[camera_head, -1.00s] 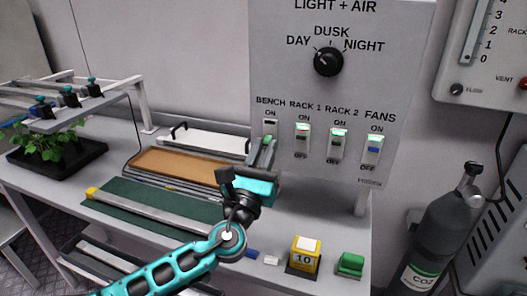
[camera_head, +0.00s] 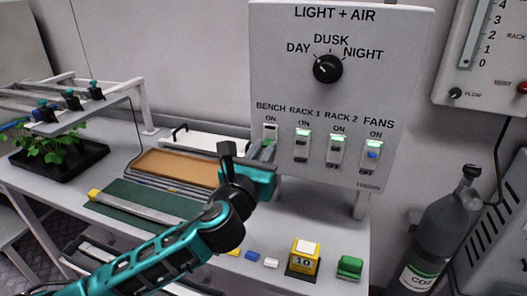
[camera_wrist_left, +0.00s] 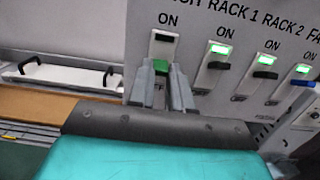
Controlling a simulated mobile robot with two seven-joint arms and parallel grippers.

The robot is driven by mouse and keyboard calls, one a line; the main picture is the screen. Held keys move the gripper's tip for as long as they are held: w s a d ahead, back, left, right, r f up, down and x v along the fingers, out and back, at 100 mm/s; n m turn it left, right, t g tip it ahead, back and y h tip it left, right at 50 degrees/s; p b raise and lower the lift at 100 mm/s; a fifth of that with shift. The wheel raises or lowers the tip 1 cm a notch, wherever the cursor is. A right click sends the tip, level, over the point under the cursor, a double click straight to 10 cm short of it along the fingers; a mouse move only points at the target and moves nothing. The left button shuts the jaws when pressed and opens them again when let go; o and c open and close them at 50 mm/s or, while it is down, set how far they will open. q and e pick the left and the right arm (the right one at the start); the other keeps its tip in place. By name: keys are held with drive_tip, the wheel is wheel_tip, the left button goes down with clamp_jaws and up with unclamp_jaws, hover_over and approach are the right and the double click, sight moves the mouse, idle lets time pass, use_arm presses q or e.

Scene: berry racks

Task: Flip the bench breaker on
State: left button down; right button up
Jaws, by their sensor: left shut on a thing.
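The bench breaker (camera_head: 270,131) is the leftmost of the switches on the grey LIGHT + AIR panel. Its indicator window is dark in both views. In the left wrist view the bench breaker (camera_wrist_left: 163,47) has a green lever (camera_wrist_left: 160,68) below the window, between my fingertips. My left gripper (camera_head: 266,146) is at the panel, coming from below and in front. In the left wrist view my left gripper (camera_wrist_left: 161,76) has its two grey fingers closed around the green lever. The fingers hide the lower part of the breaker plate. My right gripper is not in view.
The rack 1 (camera_head: 302,144), rack 2 (camera_head: 337,150) and fans (camera_head: 373,154) breakers have lit green windows. A dial (camera_head: 327,69) sits above. A CO2 cylinder (camera_head: 441,228) stands at right.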

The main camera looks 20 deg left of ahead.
sight(270, 139)
use_arm(q)
wheel_tip(270, 139, up, 2)
drive_tip(key=g, duration=0.4)
drive_tip(key=shift+w+r, duration=0.1)
drive_tip(key=shift+r, duration=0.1)
drive_tip(key=shift+w+r+g, duration=0.1)
drive_tip(key=shift+r+g, duration=0.2)
drive_tip(key=shift+g, duration=0.55)
drive_tip(key=shift+w+r+g, duration=0.1)
drive_tip(key=shift+r+g, duration=0.15)
drive_tip(key=shift+g, duration=0.6)
drive_tip(key=c, duration=1)
unclamp_jaws()
drive_tip(key=shift+c, duration=0.2)
drive_tip(key=v, duration=1.2)
drive_tip(key=shift+s+r, duration=0.2)
drive_tip(key=shift+r, duration=0.25)
